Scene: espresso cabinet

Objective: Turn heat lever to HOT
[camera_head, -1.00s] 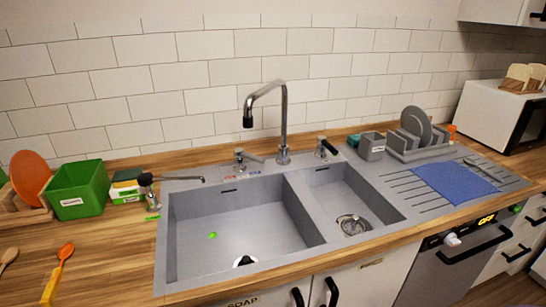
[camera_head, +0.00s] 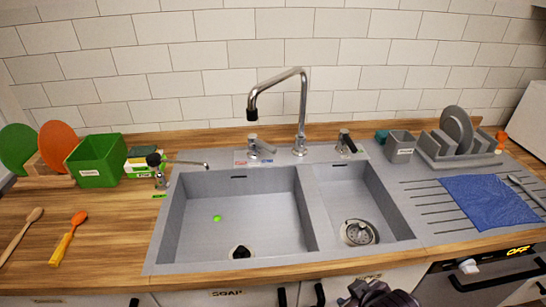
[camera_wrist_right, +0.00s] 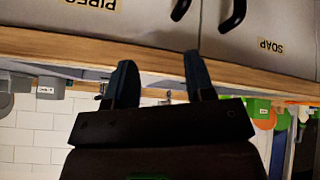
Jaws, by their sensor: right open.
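A metal lever (camera_head: 260,148) stands at the sink's back ledge, left of the tall faucet (camera_head: 302,110), with a small red and blue label (camera_head: 240,159) beside it. I take it to be the heat lever; its exact setting is too small to read. A second lever with a dark handle (camera_head: 346,143) stands right of the faucet. My right gripper (camera_head: 380,292) shows at the bottom edge, in front of the counter and well away from the levers. In the right wrist view its fingers (camera_wrist_right: 160,76) are apart with nothing held between them. My left gripper is out of view.
The two-basin sink (camera_head: 310,215) lies between the counter's front edge and the levers. A soap dispenser (camera_head: 158,168) and green bin (camera_head: 97,160) stand left. A grey cup (camera_head: 400,147), dish rack (camera_head: 455,158) and blue cloth (camera_head: 492,203) are right. The space above the basins is clear.

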